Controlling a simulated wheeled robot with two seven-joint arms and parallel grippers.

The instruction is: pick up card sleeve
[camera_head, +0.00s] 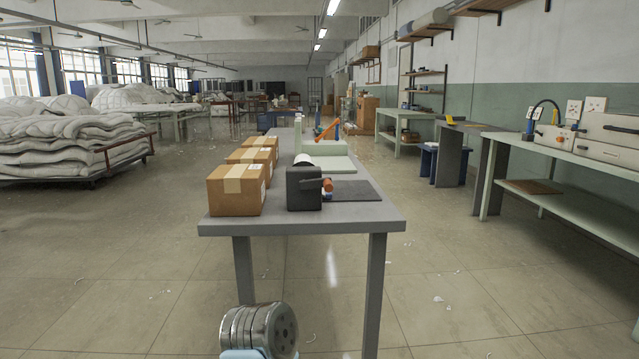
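I cannot pick out a card sleeve with certainty in the head view. The grey table (300,226) stands ahead of me. On it are a black block-shaped device (303,189) with a white roll on top, a small orange-ended item (327,185) beside it, and a flat dark grey mat (358,191). Neither of my grippers is in view.
Several cardboard boxes, the nearest one (236,191) largest in view, line the table's left side. A pale green fixture (330,163) stands farther back. A green workbench (560,153) is at right, duvet heaps (60,145) at left. Open floor surrounds the table.

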